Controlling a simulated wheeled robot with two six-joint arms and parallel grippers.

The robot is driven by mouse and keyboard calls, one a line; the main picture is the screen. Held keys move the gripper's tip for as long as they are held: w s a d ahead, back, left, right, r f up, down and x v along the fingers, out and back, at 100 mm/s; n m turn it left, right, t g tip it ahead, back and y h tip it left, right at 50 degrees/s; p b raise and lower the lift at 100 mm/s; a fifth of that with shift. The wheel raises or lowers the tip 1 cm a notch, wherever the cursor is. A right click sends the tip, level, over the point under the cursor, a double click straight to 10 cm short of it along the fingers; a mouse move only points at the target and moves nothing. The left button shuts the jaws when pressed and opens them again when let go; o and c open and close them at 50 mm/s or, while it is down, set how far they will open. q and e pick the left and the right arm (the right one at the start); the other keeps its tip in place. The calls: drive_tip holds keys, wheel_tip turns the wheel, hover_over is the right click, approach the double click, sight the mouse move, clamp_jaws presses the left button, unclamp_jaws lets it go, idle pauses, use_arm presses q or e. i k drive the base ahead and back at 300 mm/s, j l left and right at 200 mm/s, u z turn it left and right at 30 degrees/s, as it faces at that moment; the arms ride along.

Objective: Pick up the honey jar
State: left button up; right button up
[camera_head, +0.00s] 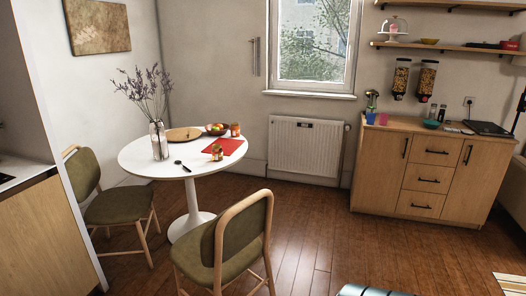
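Two small jars stand on the round white table (140,163) in the head view. One jar (217,153) with an orange and greenish look stands near the front edge of a red mat (230,146). The other jar (235,130), orange-red, stands behind it near the mat's back edge. Both are too small for me to read a label, so I cannot tell which is the honey jar. Neither of my grippers is in view.
The table also holds a glass vase (159,145) of dried flowers, a wooden board (184,134), a fruit bowl (217,129) and a dark spoon (183,165). Chairs stand at the left (118,205) and front (238,240). Wooden floor (315,225) is clear right of the table.

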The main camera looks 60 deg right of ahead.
sight(217, 152)
drive_tip(key=z, duration=1.55)
drive_tip(key=i+l+z, duration=0.8)
drive_tip(key=i, duration=0.3)
drive_tip(key=i+l+z, duration=0.25)
drive_tip(key=i, duration=0.3)
drive_tip(key=i+l+z, duration=0.25)
drive_tip(key=i, duration=0.35)
drive_tip(key=i+u, duration=0.9)
drive_tip(key=i+l+u, duration=0.4)
drive_tip(key=i+j, duration=0.05)
drive_tip(key=i, duration=0.05)
